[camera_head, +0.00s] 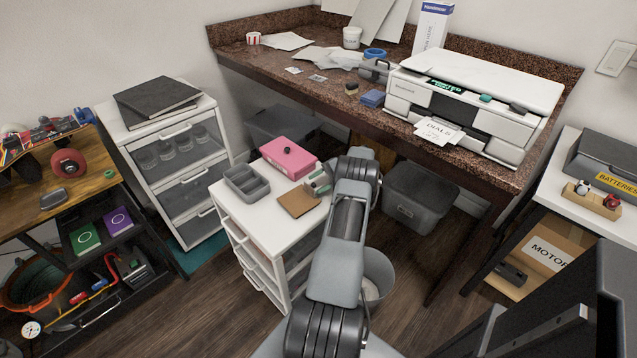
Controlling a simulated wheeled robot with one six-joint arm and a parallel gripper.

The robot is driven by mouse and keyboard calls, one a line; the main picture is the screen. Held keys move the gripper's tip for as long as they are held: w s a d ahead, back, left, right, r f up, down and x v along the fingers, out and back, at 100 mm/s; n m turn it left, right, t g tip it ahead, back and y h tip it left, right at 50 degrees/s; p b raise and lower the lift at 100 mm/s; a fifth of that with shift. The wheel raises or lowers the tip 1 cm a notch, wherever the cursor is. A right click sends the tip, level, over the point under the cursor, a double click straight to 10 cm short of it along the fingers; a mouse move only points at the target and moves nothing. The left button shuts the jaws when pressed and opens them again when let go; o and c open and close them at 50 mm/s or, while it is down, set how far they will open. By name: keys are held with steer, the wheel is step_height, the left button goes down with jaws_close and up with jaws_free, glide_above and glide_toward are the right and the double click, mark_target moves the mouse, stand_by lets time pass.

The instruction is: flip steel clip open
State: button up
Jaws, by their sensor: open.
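My arm reaches from the bottom of the view to the white drawer unit (262,220). My gripper (316,183) is at its far end, small in the picture, over the right part of the unit's top. It is open, with nothing seen between its fingers. A flat brown board (298,202) lies on the unit top just left of and below my gripper. I cannot make out a steel clip; it may be too small or hidden by my gripper or wrist.
The dark countertop (245,55) behind holds a printer (474,100). A grey bin (420,195) stands under it. A workbench (95,185) is at left.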

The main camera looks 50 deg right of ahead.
steer(key=shift+r, duration=0.15)
steer(key=shift+r, duration=0.35)
step_height(320, 180, up, 3)
steer(key=shift+f, duration=0.2)
steer(key=s+a+r+p, duration=0.2)
steer(key=s+a+r, duration=0.7)
steer(key=s+a, duration=0.1)
steer(key=shift+r, duration=0.2)
steer(key=shift+w, duration=0.1)
